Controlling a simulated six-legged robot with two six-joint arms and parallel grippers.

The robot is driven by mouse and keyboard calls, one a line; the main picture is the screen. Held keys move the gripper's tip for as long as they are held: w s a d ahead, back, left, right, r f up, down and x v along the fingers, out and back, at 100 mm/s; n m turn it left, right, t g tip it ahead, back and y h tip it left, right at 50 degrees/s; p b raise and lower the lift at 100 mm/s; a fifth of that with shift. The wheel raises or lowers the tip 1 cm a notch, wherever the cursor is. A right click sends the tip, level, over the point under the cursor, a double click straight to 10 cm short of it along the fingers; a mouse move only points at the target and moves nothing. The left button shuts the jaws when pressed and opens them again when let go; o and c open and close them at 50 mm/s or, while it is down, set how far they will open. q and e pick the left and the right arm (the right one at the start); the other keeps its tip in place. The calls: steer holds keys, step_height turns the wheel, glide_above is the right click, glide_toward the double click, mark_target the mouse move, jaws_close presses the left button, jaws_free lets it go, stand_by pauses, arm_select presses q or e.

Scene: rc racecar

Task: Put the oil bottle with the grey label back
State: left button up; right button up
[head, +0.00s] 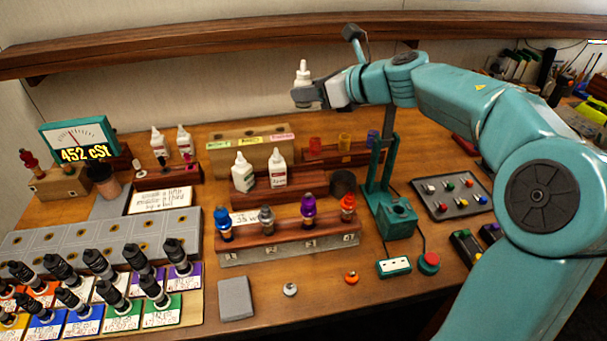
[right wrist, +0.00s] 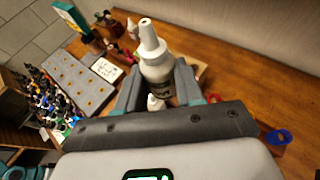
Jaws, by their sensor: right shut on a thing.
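My right gripper (head: 308,96) is shut on a white oil bottle (head: 303,74) with a pointed nozzle. It holds the bottle upright, high above the back of the bench. In the right wrist view the bottle (right wrist: 155,62) sits between the two fingers of the gripper (right wrist: 160,88); its label is mostly hidden and its colour cannot be told. Two similar white bottles, a left one (head: 243,173) and a right one (head: 278,168), stand on a dark wooden rack (head: 300,193) in the middle of the bench. My left gripper is not in view.
Two more white bottles (head: 158,143) stand at the back left near a viscosity meter (head: 78,137) reading 452 cSt. A wooden block with coloured labels (head: 250,152) is below the held bottle. A shock stand (head: 268,240) and a green press (head: 395,218) stand in front.

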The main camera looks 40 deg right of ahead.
steer(key=shift+h, duration=0.3)
steer(key=f+b, duration=0.1)
steer(key=f, duration=0.4)
steer(key=d+f+b, duration=0.1)
steer(key=f+b, duration=0.1)
steer(key=f, duration=0.4)
steer(key=s+d+f+b, duration=0.1)
steer(key=f+b, duration=0.1)
steer(key=f, duration=0.3)
steer(key=shift+f, duration=0.4)
step_height(320, 180, down, 4)
steer(key=shift+w+r+b, duration=0.15)
steer(key=shift+r+b, duration=0.05)
steer(key=shift+b, duration=0.65)
steer(key=shift+f, duration=0.5)
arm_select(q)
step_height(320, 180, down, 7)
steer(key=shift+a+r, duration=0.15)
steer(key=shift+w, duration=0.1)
arm_select(e)
steer(key=shift+r, duration=0.1)
